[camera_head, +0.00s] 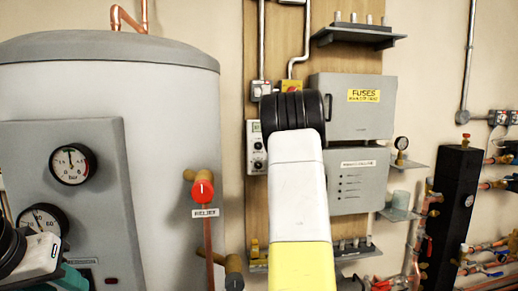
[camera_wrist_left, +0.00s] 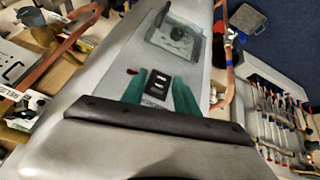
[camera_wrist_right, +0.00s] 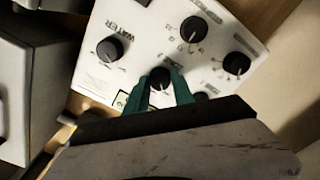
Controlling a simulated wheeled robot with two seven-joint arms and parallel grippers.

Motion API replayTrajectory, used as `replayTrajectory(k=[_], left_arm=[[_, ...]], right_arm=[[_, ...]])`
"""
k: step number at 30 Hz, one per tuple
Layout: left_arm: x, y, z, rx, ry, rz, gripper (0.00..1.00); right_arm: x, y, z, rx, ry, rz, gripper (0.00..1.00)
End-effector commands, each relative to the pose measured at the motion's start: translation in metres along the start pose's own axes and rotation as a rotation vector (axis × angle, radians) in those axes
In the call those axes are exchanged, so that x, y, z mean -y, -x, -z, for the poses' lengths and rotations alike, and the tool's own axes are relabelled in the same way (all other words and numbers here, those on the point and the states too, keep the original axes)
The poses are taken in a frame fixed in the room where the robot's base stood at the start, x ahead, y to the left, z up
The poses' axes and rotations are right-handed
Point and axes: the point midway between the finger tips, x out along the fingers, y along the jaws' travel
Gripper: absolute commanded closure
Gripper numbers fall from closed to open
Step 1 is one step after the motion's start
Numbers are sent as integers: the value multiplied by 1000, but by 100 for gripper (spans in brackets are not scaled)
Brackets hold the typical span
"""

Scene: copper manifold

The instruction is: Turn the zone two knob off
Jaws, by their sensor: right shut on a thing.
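The white control panel (camera_head: 256,150) hangs on the wooden board, left of the grey boxes; my right arm hides part of it. In the right wrist view the panel (camera_wrist_right: 130,25) shows several black knobs with white pointer lines.
A large grey tank (camera_head: 150,100) with gauges and a red relief knob (camera_head: 203,191) stands at left. The grey fuse box (camera_head: 345,115) and a lower grey box (camera_head: 358,170) are right of my arm. Copper pipes and valves crowd the far right.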

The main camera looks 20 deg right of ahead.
Motion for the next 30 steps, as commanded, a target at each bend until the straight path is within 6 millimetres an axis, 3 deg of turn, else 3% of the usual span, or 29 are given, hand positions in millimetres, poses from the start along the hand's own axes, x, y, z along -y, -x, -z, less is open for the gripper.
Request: replayTrajectory(k=[14, 15, 18, 30], left_arm=[[0, 0, 0, 0, 0, 0, 64], [0, 0, 0, 0, 0, 0, 64], [0, 0, 0, 0, 0, 0, 64], [0, 0, 0, 0, 0, 0, 64]], right_arm=[[1, 0, -1, 3, 14, 2, 100], [1, 0, -1, 3, 14, 2, 65], [1, 0, -1, 2, 14, 2, 49], [0, 8, 0, 2, 12, 1, 49]])
